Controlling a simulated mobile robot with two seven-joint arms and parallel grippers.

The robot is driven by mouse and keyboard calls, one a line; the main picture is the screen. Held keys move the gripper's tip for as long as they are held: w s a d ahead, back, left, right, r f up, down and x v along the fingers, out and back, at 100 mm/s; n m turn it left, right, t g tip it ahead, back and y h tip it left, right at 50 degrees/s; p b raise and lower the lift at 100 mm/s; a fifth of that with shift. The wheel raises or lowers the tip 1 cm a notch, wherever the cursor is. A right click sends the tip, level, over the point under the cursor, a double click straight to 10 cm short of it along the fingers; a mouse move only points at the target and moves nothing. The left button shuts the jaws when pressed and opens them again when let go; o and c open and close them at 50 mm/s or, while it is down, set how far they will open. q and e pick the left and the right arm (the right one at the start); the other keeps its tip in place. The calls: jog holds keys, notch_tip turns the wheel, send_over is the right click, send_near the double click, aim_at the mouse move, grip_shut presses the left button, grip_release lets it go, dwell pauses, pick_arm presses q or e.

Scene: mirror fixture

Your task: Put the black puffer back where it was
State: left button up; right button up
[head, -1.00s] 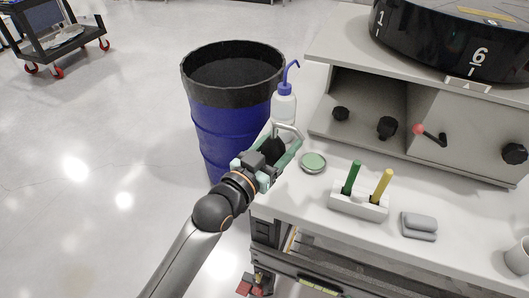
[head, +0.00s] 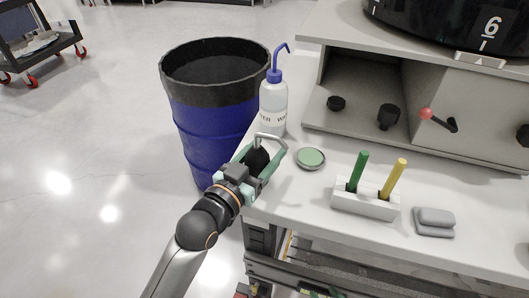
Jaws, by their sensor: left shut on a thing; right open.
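My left gripper (head: 268,160) is at the left edge of the white bench, in front of the wash bottle and left of the round green dish. Its teal fingers are shut on the black puffer (head: 257,159), a dark rounded shape mostly hidden between them. I cannot tell whether the puffer touches the bench top. My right gripper is not in view.
A wash bottle (head: 273,105) with blue spout stands behind the gripper. The green dish (head: 310,158), a white holder (head: 365,203) with green and yellow sticks, and a grey block (head: 434,222) are on the bench (head: 300,215). A blue drum (head: 213,130) stands left.

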pick_arm(q)
jog(key=shift+f, duration=0.15)
jog(key=o, duration=0.5)
jog(key=shift+o, duration=1.5)
pick_arm(e)
jog(key=shift+s+d+f, duration=0.2)
jog(key=shift+s+f, duration=0.1)
jog(key=shift+f, duration=0.05)
pick_arm(q)
jog(key=shift+r, duration=0.2)
jog(key=shift+s, duration=0.1)
pick_arm(e)
jog(key=shift+s, duration=0.1)
